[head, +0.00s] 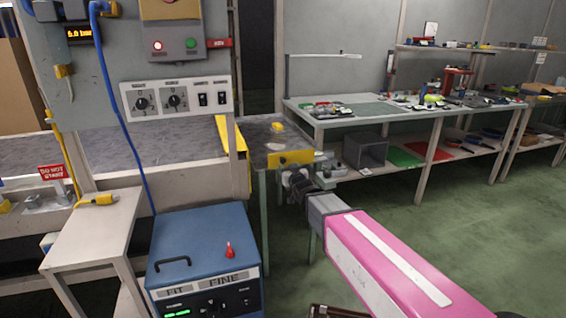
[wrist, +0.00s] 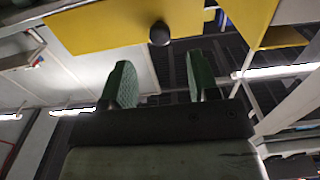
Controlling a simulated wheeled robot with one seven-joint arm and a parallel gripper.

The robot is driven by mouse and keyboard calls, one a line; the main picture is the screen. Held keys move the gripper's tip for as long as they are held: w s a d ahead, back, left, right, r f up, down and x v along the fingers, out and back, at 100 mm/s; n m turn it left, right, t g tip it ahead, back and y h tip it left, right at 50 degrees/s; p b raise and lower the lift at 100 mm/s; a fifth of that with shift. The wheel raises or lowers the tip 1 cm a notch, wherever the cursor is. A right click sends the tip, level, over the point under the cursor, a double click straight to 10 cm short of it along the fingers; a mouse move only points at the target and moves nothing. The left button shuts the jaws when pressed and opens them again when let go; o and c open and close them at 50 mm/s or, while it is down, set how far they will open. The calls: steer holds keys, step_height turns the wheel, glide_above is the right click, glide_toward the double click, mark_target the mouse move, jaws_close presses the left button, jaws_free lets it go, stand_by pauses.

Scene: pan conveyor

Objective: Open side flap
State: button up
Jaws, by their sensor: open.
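A yellow panel (head: 290,159), which looks like the side flap, is on the near face of the grey bench end in the head view. In the wrist view the yellow panel (wrist: 110,27) crosses the top, with a dark round knob (wrist: 159,33) on its lower edge. My gripper (wrist: 160,78) is open and empty, its two green-padded fingers pointing toward the knob. The knob lies beyond the fingertips, between their lines, and appears apart from them. In the head view my gripper (head: 297,178) is just below the panel; its fingertips are hard to make out.
A second yellow surface (wrist: 245,20) is at the upper right of the wrist view. A blue cabinet (head: 205,262) stands front left, beside a small table (head: 90,235). A long workbench (head: 420,118) with tools runs along the back right. The green floor (head: 480,220) at right is clear.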

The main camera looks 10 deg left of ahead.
mark_target(283, 161)
steer(key=x, duration=0.7)
steer(key=shift+w+a, duration=0.15)
steer(key=shift+w, duration=0.15)
